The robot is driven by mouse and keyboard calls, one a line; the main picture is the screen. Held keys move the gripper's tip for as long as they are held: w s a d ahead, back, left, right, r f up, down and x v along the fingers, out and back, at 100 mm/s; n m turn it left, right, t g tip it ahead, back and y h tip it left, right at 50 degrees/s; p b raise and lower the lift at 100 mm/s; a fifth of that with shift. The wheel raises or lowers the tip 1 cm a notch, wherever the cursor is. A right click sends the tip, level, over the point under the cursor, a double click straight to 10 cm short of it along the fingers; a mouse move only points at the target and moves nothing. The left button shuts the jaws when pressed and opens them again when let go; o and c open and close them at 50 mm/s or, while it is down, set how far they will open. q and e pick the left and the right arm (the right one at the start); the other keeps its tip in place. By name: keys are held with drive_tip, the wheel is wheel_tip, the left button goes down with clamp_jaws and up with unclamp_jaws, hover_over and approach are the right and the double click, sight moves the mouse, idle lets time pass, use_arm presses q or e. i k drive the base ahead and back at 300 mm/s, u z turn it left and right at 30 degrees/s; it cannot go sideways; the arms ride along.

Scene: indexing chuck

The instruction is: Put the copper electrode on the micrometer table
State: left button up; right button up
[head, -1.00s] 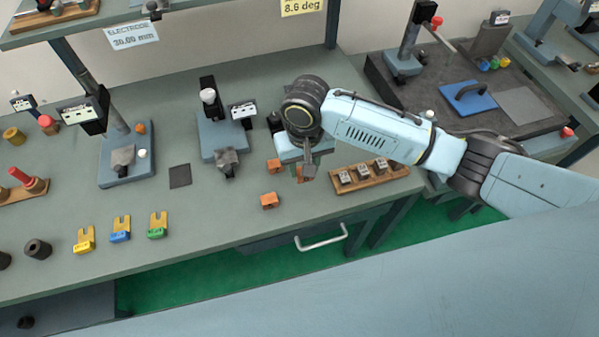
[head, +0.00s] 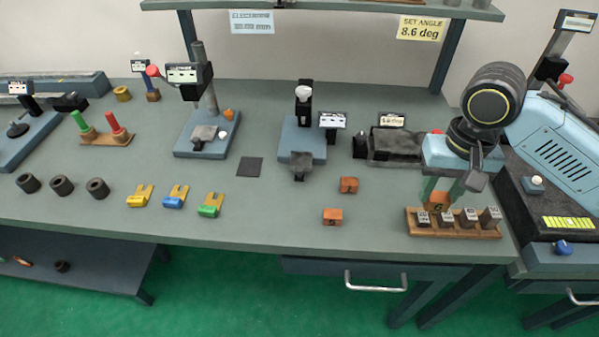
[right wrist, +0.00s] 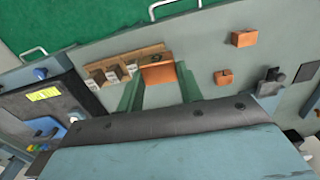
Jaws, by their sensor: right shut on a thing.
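My right gripper (head: 441,194) is shut on a copper electrode (head: 438,201), an orange block held just behind a wooden rack. In the right wrist view the electrode (right wrist: 158,74) sits between the two green fingers (right wrist: 160,88). Two more copper blocks (head: 348,185) (head: 332,216) lie on the bench left of the gripper. Two blue-based stands are farther left: one with a white knob and small grey table (head: 299,163), one with a column, display and grey plate (head: 204,134). I cannot tell which is the micrometer table. My left gripper is out of view.
The wooden rack (head: 425,231) holds several grey blocks at the bench's front right. Yellow, blue and green forked pieces (head: 174,200) lie at the front left. A dark square pad (head: 249,167) lies between the stands. An overhead shelf (head: 330,7) spans the back.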

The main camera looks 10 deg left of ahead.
sight(301, 158)
drive_tip(key=k, duration=1.15)
drive_tip(key=u, duration=0.6)
drive_tip(key=i, duration=1.9)
drive_tip(key=z, duration=0.6)
